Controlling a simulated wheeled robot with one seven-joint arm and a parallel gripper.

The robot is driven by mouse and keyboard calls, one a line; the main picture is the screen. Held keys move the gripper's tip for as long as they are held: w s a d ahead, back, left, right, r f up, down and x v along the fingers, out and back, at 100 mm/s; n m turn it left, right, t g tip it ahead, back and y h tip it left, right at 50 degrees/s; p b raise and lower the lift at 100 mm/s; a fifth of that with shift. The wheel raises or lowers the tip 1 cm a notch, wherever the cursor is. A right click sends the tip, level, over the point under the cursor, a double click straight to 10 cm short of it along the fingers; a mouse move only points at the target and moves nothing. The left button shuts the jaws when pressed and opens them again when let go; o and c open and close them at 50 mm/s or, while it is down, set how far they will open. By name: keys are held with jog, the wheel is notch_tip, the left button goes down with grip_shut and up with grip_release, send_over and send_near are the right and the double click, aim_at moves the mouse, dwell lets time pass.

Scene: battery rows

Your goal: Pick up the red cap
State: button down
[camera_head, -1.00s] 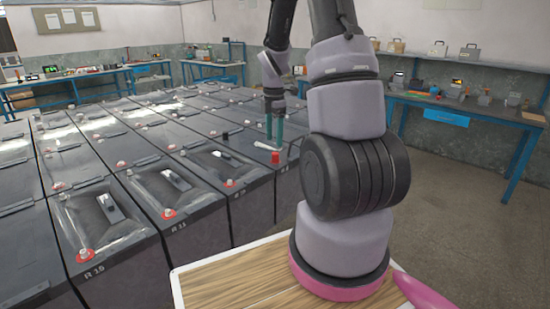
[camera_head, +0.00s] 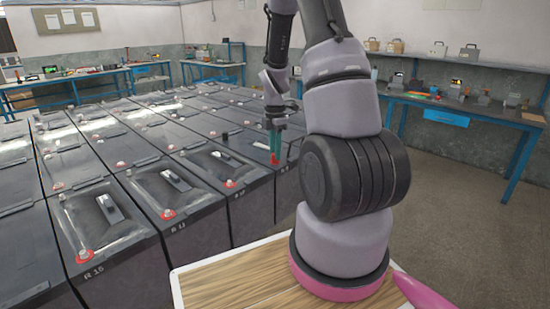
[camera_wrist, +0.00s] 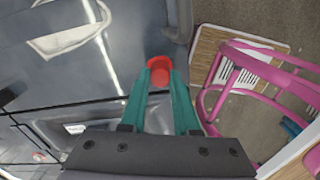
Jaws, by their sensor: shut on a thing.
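The red cap (camera_wrist: 160,72) sits between the tips of the two green fingers of my gripper (camera_wrist: 160,80) in the wrist view. In the head view, my gripper (camera_head: 275,152) points down at the near right corner of a dark battery, with the red cap (camera_head: 275,161) showing at its fingertips. The fingers are shut on the cap and partly cover it. The cap appears at the level of the battery top; I cannot tell whether it touches it.
Rows of dark batteries (camera_head: 205,212) fill the left and middle, several with red rings at terminals.

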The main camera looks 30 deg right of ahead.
jog(key=shift+r, duration=0.1)
notch_tip(320, 180, up, 10)
dwell(0.4)
jog(key=shift+r, duration=0.6)
dwell(0.8)
jog(key=shift+r, duration=2.4)
